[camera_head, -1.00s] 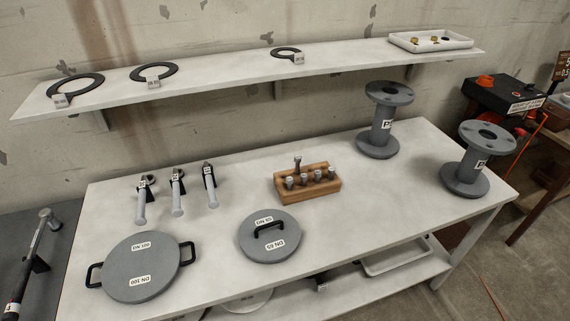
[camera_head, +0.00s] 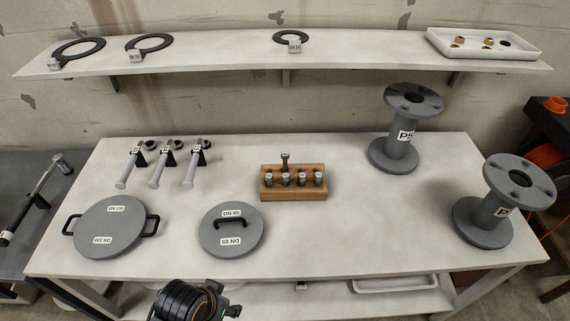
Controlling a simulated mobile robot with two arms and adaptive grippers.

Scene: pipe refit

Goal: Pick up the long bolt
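A wooden block (camera_head: 293,192) stands near the middle of the bench with several grey bolts upright in it. One bolt (camera_head: 285,160) at the back stands clearly taller than the front row of short bolts (camera_head: 301,179); it looks like the long bolt. Its lower end is hidden in or behind the block. Neither gripper's fingers show in this view. Only a black rounded part of my arm shows at the bottom edge, well in front of the block.
Round lids (camera_head: 110,228) (camera_head: 231,238) lie left of the block. Several grey handled pieces (camera_head: 159,171) lie behind them. Two flanged pipe spools (camera_head: 402,137) (camera_head: 494,211) stand right. A shelf (camera_head: 210,57) above holds ring gaskets and a white tray (camera_head: 484,52). Bench right of the block is clear.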

